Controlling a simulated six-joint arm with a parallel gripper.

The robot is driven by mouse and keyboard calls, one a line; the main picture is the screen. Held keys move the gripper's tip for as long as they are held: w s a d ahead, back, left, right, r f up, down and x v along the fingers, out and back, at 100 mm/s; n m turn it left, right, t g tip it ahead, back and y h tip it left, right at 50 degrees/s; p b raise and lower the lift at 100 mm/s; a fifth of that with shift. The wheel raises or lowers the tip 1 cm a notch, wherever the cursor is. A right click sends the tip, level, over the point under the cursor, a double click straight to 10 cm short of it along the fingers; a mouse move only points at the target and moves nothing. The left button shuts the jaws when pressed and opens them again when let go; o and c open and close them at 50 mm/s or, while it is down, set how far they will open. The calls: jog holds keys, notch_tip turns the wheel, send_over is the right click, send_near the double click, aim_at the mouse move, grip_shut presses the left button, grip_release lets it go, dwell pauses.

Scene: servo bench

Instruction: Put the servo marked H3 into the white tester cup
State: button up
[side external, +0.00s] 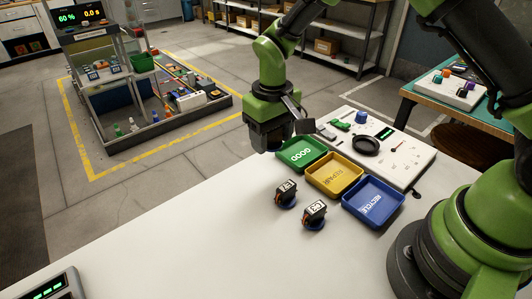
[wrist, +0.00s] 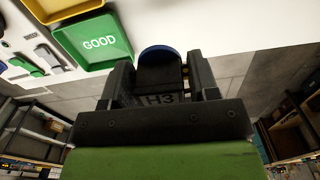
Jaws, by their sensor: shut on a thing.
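My gripper (wrist: 160,76) is shut on a dark servo (wrist: 158,97) whose label reads H3, with a blue round end (wrist: 158,50) pointing away from the wrist. In the side external view my gripper (side external: 270,137) hangs in the air beyond the back left of the green tray; the servo is hard to make out there. The white tester board (side external: 410,163) stands behind the trays and carries a black round dish (side external: 367,146). I cannot make out a clearly white cup on it.
Green GOOD (side external: 318,161), yellow REPAIR (side external: 350,187) and blue RECYCLE (side external: 392,216) trays stand in a row before the tester and look empty. Two labelled servos (side external: 286,194) and (side external: 314,214) sit on the white table (side external: 170,225).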

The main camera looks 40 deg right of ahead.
jog(key=s+d+m, duration=0.1)
jog(key=d+m, duration=0.1)
jog(key=d, duration=0.9)
jog(key=m, duration=0.4)
send_near(365, 146)
jog(key=shift+a, duration=0.15)
jog(key=shift+f, duration=2.55)
jog(key=shift+f, duration=0.65)
jog(key=o, duration=1)
jog(key=shift+s+r, duration=0.1)
jog(key=shift+r, duration=2.45)
